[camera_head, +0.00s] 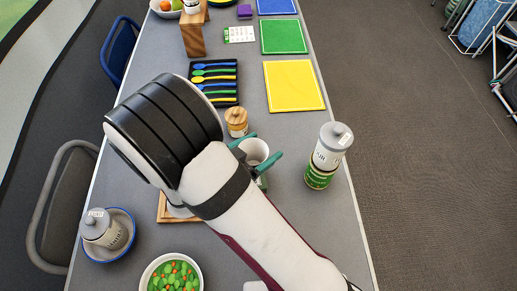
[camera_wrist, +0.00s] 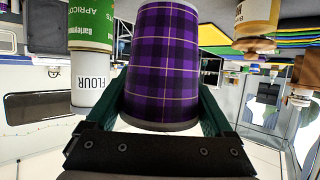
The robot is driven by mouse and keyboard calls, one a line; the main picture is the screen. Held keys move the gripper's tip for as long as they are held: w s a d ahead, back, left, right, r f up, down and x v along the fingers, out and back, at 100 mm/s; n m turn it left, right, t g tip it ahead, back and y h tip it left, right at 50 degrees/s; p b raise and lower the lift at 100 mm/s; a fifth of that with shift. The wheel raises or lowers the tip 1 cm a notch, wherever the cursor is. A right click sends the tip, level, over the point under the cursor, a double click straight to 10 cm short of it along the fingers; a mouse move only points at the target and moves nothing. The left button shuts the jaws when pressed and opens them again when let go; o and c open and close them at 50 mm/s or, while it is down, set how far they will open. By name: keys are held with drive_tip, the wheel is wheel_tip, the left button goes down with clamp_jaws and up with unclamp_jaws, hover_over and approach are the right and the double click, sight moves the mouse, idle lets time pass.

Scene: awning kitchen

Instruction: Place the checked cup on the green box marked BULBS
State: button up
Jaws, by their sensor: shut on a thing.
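The checked cup (camera_wrist: 160,65) is purple with dark and thin pale lines and fills the middle of the wrist view, which is upside down. My gripper (camera_head: 256,151) is shut on it, with a green finger on either side. In the head view the cup's pale inside (camera_head: 254,149) shows from above, and it looks upright. A small green patch (camera_head: 262,183) shows just below the cup, partly hidden by my arm. It may be the green box, but no BULBS marking is readable, and I cannot tell whether the cup touches it.
A flour canister (camera_head: 334,140) stands on a green apricot can (camera_head: 320,175), right of the cup. A wooden-lidded jar (camera_head: 236,117) stands close behind it. A grey canister in a blue-rimmed bowl (camera_head: 123,256) and a vegetable bowl (camera_head: 145,277) are in front. A yellow mat (camera_head: 294,86) lies beyond.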

sight(260, 155)
drive_tip(key=shift+f, duration=1.45)
drive_tip(key=shift+f, duration=0.15)
drive_tip(key=o, duration=0.7)
drive_tip(key=shift+s+a+r, duration=0.1)
drive_tip(key=shift+a+r, duration=0.05)
drive_tip(key=shift+r, duration=0.1)
drive_tip(key=v, duration=1.1)
drive_tip(key=shift+s+a, duration=0.2)
drive_tip(key=shift+s, duration=0.05)
